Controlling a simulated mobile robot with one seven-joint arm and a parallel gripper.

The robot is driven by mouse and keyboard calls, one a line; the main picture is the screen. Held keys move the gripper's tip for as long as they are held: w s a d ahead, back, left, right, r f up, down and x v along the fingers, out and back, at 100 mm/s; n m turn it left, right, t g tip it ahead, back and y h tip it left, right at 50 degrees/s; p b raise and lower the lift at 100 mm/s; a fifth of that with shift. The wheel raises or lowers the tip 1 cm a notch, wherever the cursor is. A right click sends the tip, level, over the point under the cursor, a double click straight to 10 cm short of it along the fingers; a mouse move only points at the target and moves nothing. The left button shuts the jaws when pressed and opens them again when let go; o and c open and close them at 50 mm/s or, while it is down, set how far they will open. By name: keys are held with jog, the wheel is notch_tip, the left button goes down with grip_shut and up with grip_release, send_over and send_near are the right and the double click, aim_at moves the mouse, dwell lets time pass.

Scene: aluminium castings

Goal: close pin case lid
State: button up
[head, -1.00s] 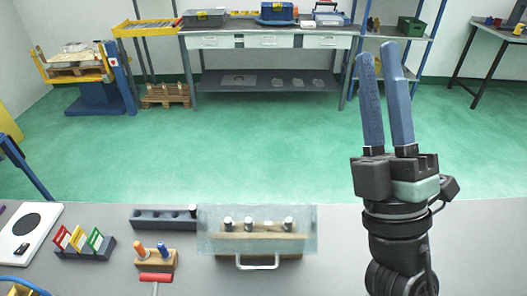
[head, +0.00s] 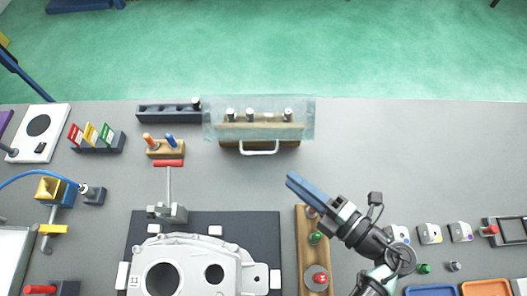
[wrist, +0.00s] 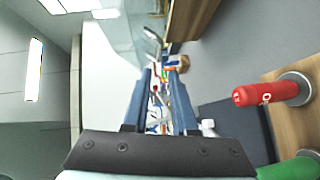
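The pin case (head: 232,143) is a wooden box on the grey bench, with a metal bar handle (head: 259,152) on its front. Several metal-capped pins stand in it. Its clear lid (head: 300,108) is raised, standing behind and above the pins. In the wrist view, the wood of the case (wrist: 188,18) and the clear lid (wrist: 125,20) show at the top, past the fingers. My gripper (head: 292,182) is in front and to the right of the case, apart from it. Its blue fingers (wrist: 158,76) have an empty gap between them.
A dark block (head: 165,110) and a wooden two-pin holder (head: 165,150) stand left of the case. A large casting (head: 190,265) lies in front, and a wooden rack with a red cylinder (head: 317,277) is below my gripper. The bench right of the case is clear.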

jog(key=p+x, duration=0.2)
jog(key=x, duration=0.8)
grip_shut()
dwell(1.2)
